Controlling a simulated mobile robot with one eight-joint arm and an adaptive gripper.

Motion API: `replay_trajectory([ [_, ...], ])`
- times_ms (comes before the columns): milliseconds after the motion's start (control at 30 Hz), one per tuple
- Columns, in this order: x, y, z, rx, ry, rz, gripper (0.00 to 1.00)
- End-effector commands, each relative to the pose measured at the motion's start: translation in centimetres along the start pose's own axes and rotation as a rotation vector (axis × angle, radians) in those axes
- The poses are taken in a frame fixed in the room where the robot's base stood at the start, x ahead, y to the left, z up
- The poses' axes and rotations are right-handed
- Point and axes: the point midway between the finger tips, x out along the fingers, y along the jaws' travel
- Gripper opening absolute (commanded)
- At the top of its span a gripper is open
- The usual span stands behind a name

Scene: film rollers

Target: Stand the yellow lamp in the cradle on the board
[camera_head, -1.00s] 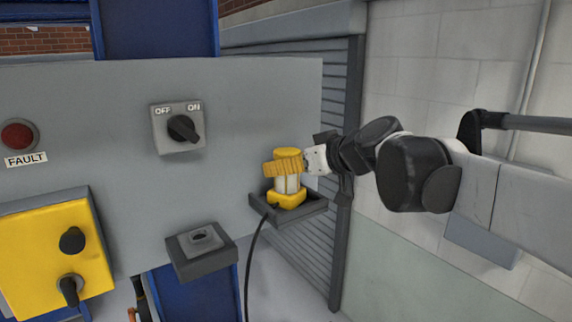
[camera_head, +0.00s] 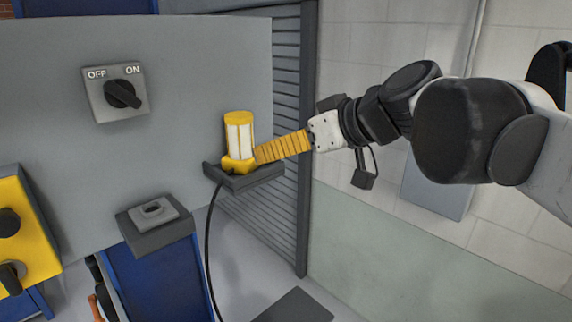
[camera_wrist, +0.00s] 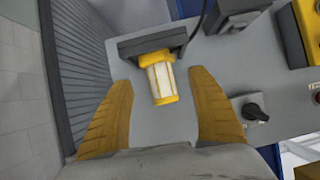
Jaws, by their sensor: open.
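The yellow lamp (camera_head: 239,138), with pale panels and a wider yellow base, stands upright on a dark shelf (camera_head: 268,178) at the board's right edge. My gripper (camera_head: 258,153) is to its right, a yellow finger pointing at its lower part. In the wrist view my open gripper (camera_wrist: 161,78) has a finger on each side of the lamp (camera_wrist: 160,78), with gaps between; how far the tips reach along it is unclear.
The grey board (camera_head: 190,80) carries an OFF/ON switch (camera_head: 115,93). A yellow control box (camera_head: 22,235) is at far left. A black cable (camera_head: 208,250) hangs from the lamp's base. A ribbed shutter (camera_head: 285,120) stands behind the lamp's shelf.

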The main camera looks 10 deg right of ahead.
Motion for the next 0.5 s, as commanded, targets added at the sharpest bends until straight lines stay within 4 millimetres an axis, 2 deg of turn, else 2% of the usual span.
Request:
replay_trajectory([
  [33, 0.0, -0.6, 4.1, 0.038, -0.066, 0.024, 0.69],
  [200, -1.1, -0.9, 19.1, 0.214, -0.295, 0.211, 0.69],
  [300, -2.4, -0.2, 26.0, 0.295, -0.372, 0.344, 0.69],
  [400, -3.5, 0.5, 30.2, 0.349, -0.404, 0.446, 0.69],
  [500, -4.0, 0.8, 32.0, 0.373, -0.414, 0.495, 0.69],
])
